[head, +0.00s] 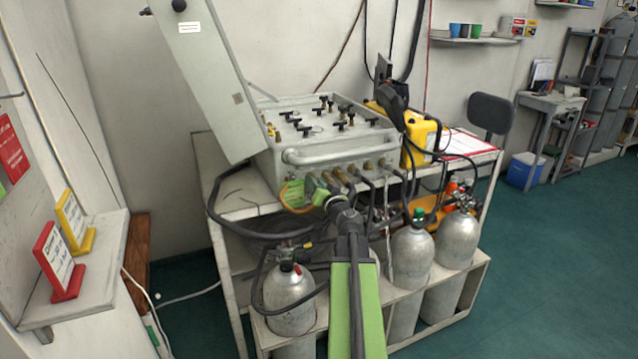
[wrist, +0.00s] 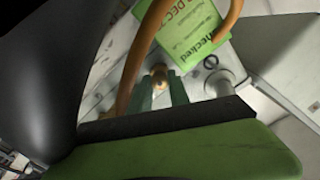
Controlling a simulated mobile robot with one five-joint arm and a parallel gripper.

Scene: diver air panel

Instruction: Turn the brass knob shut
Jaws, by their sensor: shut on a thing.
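The brass knob (wrist: 158,74) shows in the wrist view on the front of the grey air panel (head: 330,122). My gripper (head: 312,187) reaches to the lower left of the panel's front face. In the wrist view its two green fingers (wrist: 160,92) are shut on the brass knob, one on each side. In the head view the gripper hides the knob. A green tag (wrist: 190,28) with printed text hangs close above the knob, with an orange cord (wrist: 140,55) passing just left of it.
Several brass fittings with dark hoses (head: 368,168) line the panel front to the right of my gripper. The panel's open lid (head: 205,75) leans up at left. Silver cylinders (head: 412,255) stand on the cart's lower shelf (head: 452,308). Floor at right is clear.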

